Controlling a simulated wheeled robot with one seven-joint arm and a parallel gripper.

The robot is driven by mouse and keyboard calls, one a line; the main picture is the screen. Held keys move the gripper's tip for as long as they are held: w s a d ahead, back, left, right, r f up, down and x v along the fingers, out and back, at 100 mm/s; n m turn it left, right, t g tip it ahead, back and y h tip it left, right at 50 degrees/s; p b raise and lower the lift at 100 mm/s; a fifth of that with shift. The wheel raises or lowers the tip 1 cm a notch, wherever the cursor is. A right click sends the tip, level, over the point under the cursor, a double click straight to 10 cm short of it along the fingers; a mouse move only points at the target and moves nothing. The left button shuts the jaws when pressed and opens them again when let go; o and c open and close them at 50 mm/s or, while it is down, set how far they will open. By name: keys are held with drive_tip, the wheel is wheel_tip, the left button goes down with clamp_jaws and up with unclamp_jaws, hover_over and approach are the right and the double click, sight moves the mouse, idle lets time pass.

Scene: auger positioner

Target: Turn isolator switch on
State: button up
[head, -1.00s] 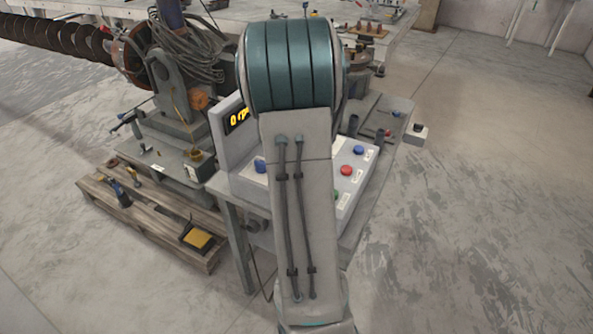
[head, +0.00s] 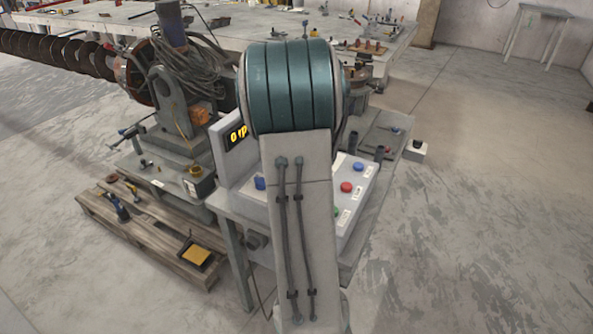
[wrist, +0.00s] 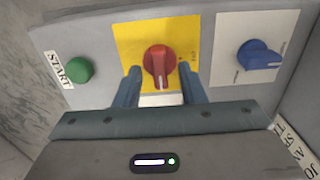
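In the wrist view, the isolator switch, a red rotary knob (wrist: 158,62) on a yellow plate (wrist: 127,42), is on a grey panel. Its grip bar stands roughly upright in the picture. My gripper (wrist: 160,80) is open, with one blue-grey finger on each side of the knob's lower part. I see gaps between the fingers and the knob; whether the tips reach the knob's depth is hard to tell. In the head view, my own arm hides the gripper and the red switch.
A green START button (wrist: 80,70) is left of the switch and a blue rotary knob (wrist: 258,55) is right of it. A wooden pallet (head: 150,225) lies left; open floor is right.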

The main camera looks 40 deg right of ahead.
wheel_tip(320, 180, up, 13)
idle(0.3)
drive_tip(key=shift+r, duration=0.1)
idle(0.4)
